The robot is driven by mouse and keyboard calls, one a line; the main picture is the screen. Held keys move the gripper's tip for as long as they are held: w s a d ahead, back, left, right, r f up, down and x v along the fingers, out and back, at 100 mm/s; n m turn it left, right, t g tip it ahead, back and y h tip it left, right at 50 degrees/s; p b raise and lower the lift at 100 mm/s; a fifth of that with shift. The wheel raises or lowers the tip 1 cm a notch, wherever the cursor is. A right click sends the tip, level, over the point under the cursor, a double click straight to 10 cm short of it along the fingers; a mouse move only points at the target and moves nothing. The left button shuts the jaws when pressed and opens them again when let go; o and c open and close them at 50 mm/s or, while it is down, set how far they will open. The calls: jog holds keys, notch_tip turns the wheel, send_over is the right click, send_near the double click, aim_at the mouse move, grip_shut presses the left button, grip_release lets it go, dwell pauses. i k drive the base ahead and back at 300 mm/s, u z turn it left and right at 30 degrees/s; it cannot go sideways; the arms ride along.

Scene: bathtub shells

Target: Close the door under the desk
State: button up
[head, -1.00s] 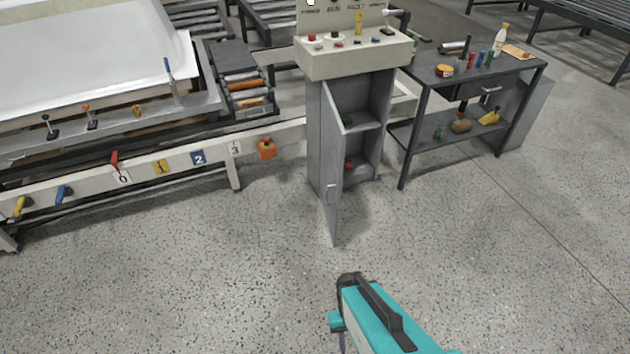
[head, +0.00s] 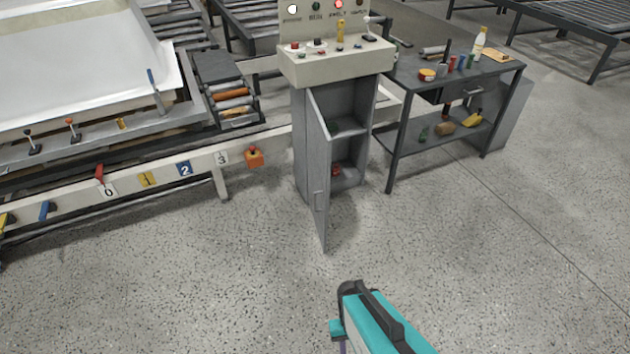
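The grey cabinet under the slanted control desk (head: 335,66) has its door (head: 318,178) standing open. The door is hinged on the cabinet's left side and swings out toward me, with a small handle near its lower front edge. Inside, a shelf (head: 347,128) and a red item (head: 337,170) show. My teal and black arm is at the bottom centre, in front of the door and apart from it. The gripper's fingers cannot be made out, so its opening is hidden.
A workbench (head: 455,75) with bottles, cans and a drawer stands to the right of the cabinet. The speckled floor before the door is clear.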

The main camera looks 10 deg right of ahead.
aim_at(319, 142)
jog(key=z, duration=0.05)
jog(key=i, duration=0.9)
jog(key=z, duration=0.2)
jog(key=k, duration=0.55)
jog(key=u, duration=1.7)
